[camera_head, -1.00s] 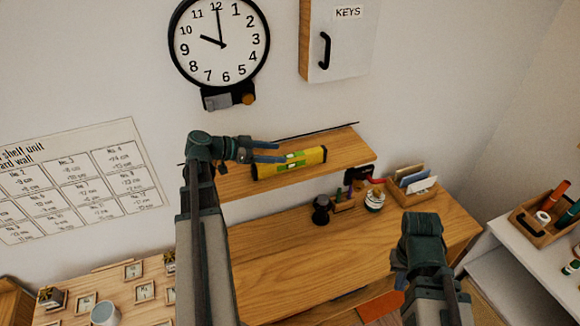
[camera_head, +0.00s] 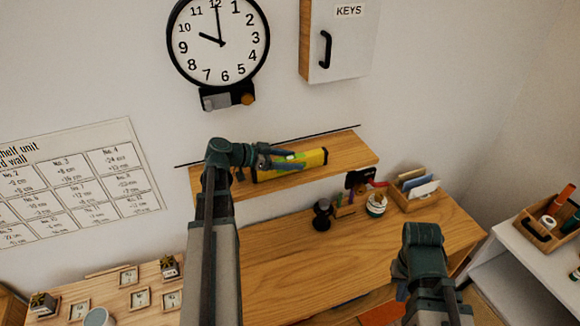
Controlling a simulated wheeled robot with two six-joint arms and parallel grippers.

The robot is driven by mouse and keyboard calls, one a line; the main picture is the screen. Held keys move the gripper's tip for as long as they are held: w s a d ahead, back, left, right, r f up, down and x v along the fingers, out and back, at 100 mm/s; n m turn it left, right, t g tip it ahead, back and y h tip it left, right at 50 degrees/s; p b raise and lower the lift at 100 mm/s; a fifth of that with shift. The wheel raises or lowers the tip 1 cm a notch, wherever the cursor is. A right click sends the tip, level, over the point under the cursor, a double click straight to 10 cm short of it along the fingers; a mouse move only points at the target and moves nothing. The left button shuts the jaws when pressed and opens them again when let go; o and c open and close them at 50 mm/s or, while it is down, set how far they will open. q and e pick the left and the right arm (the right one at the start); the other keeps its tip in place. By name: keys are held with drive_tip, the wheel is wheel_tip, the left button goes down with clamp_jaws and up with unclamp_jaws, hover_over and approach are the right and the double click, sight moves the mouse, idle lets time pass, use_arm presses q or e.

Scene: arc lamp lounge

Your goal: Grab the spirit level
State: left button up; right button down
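The yellow spirit level (camera_head: 315,158) with a green middle lies lengthwise on the wooden wall shelf (camera_head: 352,152). My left gripper (camera_head: 292,161) is at the level's left half, its fingers apart and overlapping the level in the picture. I cannot tell whether the fingers touch it. The level's left part is partly hidden by the gripper. My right gripper is at the lower right, over the wooden desk; its wrist (camera_head: 422,250) shows, but its fingers are hidden.
Below the shelf, the desk (camera_head: 300,252) holds a dark stamp-like object (camera_head: 322,214), a small jar (camera_head: 376,205) and an envelope box (camera_head: 416,190). A clock (camera_head: 218,42) and a key cabinet (camera_head: 340,40) hang above. The desk's middle is clear.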

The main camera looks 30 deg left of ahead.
use_arm(q)
clamp_jaws()
drive_tip(key=shift+r, duration=0.1)
idle(0.4)
